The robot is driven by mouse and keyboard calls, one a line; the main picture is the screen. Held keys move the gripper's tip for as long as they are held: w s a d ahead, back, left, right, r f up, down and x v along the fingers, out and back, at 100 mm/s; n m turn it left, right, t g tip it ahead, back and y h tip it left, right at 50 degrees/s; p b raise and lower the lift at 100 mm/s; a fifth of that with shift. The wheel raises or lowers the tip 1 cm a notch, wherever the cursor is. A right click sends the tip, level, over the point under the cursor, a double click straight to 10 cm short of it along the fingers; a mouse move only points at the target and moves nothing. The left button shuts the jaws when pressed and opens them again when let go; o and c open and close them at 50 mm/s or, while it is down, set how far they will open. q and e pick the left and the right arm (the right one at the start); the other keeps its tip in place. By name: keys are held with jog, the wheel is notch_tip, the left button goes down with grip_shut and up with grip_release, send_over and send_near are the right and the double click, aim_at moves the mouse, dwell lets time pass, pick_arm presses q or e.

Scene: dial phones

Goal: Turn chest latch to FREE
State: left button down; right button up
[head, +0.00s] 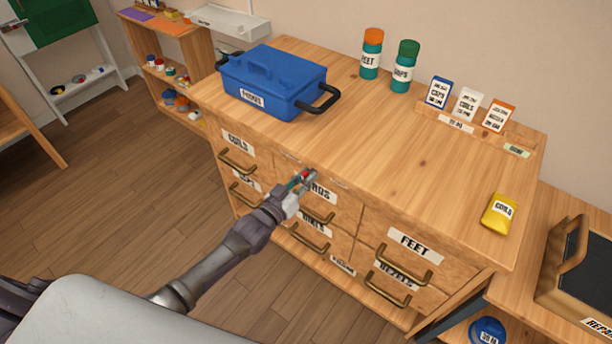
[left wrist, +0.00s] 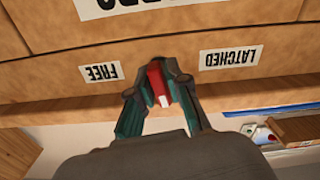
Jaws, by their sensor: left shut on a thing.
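The wooden chest (head: 400,170) stands in the middle of the head view, with labelled drawers on its front. The chest latch (left wrist: 157,84) is a small red piece with a white tip on the front's upper edge. It lies between the FREE label (left wrist: 100,72) and the LATCHED label (left wrist: 231,57), which appear upside down in the left wrist view. My left gripper (head: 304,177) is at the latch, its fingers closed around the red piece, also seen in the left wrist view (left wrist: 160,80). The fingers partly hide the latch. My right gripper is not in view.
A blue toolbox (head: 272,82), two bottles (head: 371,56) (head: 404,68), several small cards and a yellow packet (head: 499,214) stand on the chest top. Brass drawer handles (head: 315,215) stick out below the gripper. The chest top's middle is clear.

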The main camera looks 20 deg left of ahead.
pick_arm(q)
jog(key=m, duration=0.5)
jog(key=shift+m, duration=0.3)
jog(key=m, duration=0.5)
jog(key=shift+m, duration=0.3)
jog(key=c, duration=1.2)
grip_release()
jog(key=v, duration=1.2)
